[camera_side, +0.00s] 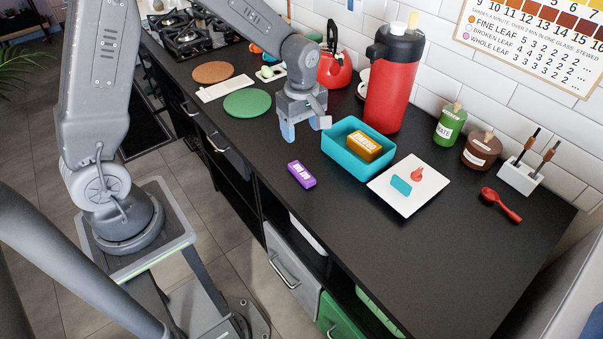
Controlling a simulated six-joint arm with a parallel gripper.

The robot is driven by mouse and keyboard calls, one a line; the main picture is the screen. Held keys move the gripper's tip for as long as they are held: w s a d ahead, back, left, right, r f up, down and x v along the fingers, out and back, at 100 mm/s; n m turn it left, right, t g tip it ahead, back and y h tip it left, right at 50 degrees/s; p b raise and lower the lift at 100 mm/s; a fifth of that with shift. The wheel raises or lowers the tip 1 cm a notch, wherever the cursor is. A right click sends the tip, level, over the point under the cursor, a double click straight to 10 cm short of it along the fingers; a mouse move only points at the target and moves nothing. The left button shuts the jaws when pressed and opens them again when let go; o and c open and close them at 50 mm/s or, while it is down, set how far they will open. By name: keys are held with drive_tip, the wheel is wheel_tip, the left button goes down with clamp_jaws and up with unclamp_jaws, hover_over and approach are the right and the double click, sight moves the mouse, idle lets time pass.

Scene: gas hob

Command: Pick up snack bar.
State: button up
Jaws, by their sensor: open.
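A small purple block with a white label (301,174), which looks like the snack bar, lies on the black counter near its front edge. An orange block with a label (371,151) sits inside a teal bin (344,163); I cannot read either label. My gripper (305,132) points down over the counter, its jaws open with nothing between them. It is behind the purple block in the picture and left of the teal bin, apart from both.
A red flask (392,85) and red kettle (335,68) stand behind the bin. A white board (424,181) with small teal and red pieces lies right of it. Green (247,103) and brown (213,72) discs lie left. The counter's front right (400,255) is clear.

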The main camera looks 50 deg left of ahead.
hover_over(303, 172)
drive_tip(key=f, duration=0.8)
drive_tip(key=shift+w+a, duration=0.1)
drive_tip(key=shift+a, duration=0.25)
drive_tip(key=shift+s+d+f, duration=0.1)
drive_tip(key=shift+d+f, duration=0.1)
drive_tip(key=shift+f, duration=1.15)
drive_tip(key=shift+s+d+f, duration=0.1)
drive_tip(key=shift+d+f, duration=0.05)
drive_tip(key=shift+f, duration=1.2)
drive_tip(key=c, duration=1)
drive_tip(key=shift+r, duration=0.1)
